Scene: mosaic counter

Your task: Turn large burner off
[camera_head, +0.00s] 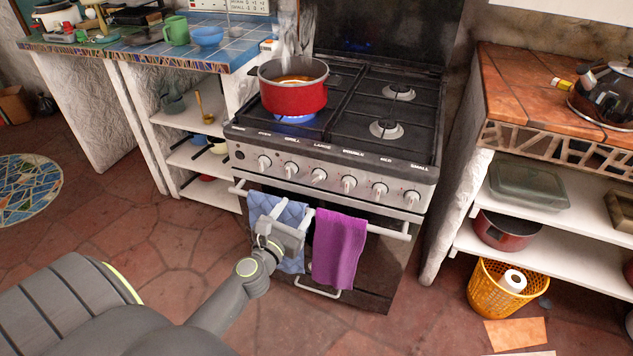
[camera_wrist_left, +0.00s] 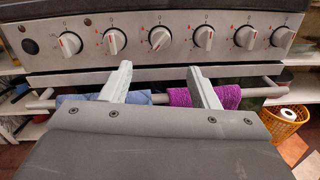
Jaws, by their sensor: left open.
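The stove (camera_head: 330,150) has a row of white knobs on its steel front panel. The third knob from the left (camera_head: 319,175), under a label that seems to read "large", is turned at a slant; the wrist view also shows it slanted (camera_wrist_left: 160,38). The other knobs stand closer to upright. A blue flame (camera_head: 296,119) burns under a red pot (camera_head: 293,97) on the front left burner. My left gripper (camera_head: 293,211) is open and empty, in front of the oven door, below the knobs. In the wrist view its fingertips (camera_wrist_left: 160,66) point at the panel, below the third knob, apart from it.
A blue towel (camera_head: 291,235) and a purple towel (camera_head: 338,250) hang on the oven door rail (camera_head: 388,232) close by the gripper. A tiled counter (camera_head: 520,85) with a kettle (camera_head: 605,95) stands right. An orange basket (camera_head: 490,298) sits on the floor below it.

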